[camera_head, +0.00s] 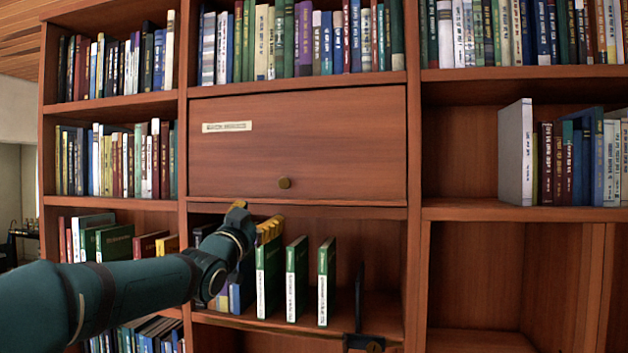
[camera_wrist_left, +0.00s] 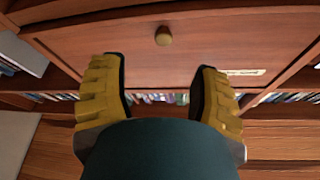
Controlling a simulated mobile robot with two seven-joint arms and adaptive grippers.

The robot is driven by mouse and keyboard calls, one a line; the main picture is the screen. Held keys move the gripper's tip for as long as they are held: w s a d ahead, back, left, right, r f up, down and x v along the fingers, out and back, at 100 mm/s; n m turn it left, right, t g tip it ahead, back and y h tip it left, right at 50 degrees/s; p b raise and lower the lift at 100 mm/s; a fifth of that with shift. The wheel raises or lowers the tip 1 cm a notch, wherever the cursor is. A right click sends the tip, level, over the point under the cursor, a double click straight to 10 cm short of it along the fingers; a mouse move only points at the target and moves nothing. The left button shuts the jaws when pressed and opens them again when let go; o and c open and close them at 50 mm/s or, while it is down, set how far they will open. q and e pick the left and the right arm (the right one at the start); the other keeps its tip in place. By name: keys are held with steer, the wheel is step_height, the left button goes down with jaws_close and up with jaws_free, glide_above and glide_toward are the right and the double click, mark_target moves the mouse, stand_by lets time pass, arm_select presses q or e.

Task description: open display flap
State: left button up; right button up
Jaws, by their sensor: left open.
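The display flap (camera_head: 296,145) is a reddish-brown wooden panel, closed flush in the middle bay. It has a pale label (camera_head: 227,127) at its upper left and a round brass knob (camera_head: 284,183) near its lower edge. My left gripper (camera_head: 254,218), with yellow fingers, is just below and left of the knob, apart from it. In the left wrist view the picture looks inverted: the knob (camera_wrist_left: 163,36) lies beyond the gap between the open, empty fingers of the gripper (camera_wrist_left: 158,78), with the flap (camera_wrist_left: 175,67) behind. My right gripper is not seen.
Green books (camera_head: 298,279) stand on the shelf under the flap, close below my left gripper, with a dark upright piece (camera_head: 359,298) to their right. Full book rows (camera_head: 305,40) stand above. A grey-white box-like volume (camera_head: 515,152) stands on the right shelf.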

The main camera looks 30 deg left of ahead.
mark_target(284, 183)
arm_select(q)
steer(key=p+x, duration=0.1)
steer(key=x, duration=0.3)
steer(key=r+p+x, duration=0.1)
steer(key=p+x, duration=0.1)
steer(key=x, duration=0.3)
steer(key=p+x, duration=0.1)
steer(key=x, duration=0.4)
steer(key=shift+s+a+r+p, duration=0.15)
steer(key=shift+s+r+p, duration=0.2)
steer(key=shift+p, duration=0.05)
steer(key=shift+s, duration=0.1)
jaws_close()
